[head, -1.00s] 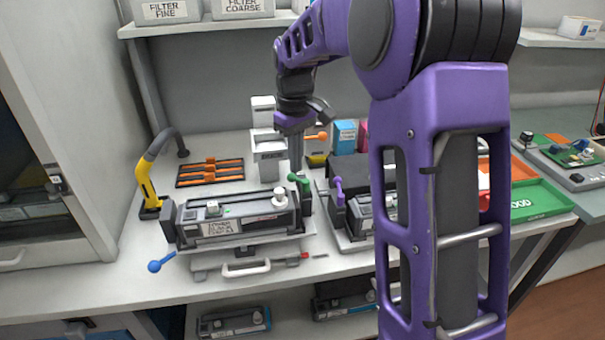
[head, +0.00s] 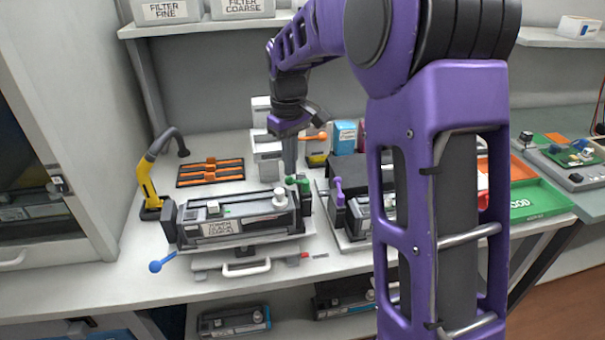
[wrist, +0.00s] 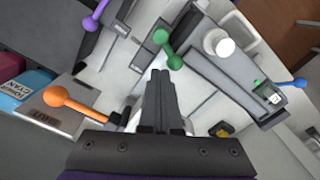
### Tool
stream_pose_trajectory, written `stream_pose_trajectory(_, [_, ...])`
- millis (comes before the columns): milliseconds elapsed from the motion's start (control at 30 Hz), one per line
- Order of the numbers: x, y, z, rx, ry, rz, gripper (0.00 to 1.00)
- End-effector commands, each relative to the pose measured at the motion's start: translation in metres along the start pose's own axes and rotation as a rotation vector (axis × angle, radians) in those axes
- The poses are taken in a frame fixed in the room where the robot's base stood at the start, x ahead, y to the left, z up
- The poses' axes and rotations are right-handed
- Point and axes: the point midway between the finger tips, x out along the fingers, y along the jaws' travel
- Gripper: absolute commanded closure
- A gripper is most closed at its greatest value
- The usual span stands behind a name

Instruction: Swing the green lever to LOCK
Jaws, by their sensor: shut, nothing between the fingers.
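The green lever (head: 303,186) is at the right end of the black toner cartridge (head: 240,218) in its cradle. In the wrist view the green lever (wrist: 168,50) shows a round knob at each end of a short arm. My gripper (head: 290,172) points down, its shut fingers just behind the lever in the head view. In the wrist view my gripper (wrist: 172,73) has its tips close beside the nearer green knob; I cannot tell whether they touch. No LOCK marking is readable in either view.
A purple lever (head: 338,188) stands on the neighbouring unit to the right. An orange-knobbed lever (wrist: 58,96) lies left of my fingers in the wrist view. A blue-knobbed lever (head: 156,266) sticks out at the cradle's front left. A white handle (head: 246,268) is at the front.

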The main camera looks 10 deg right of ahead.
Motion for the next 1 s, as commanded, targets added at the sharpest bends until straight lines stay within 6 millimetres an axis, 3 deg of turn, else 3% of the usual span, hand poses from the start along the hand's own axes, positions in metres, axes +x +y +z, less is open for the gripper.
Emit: stream_pose_trajectory(1000, [0.000, -0.011, 0.002, 0.001, 0.000, 0.000, 1.00])
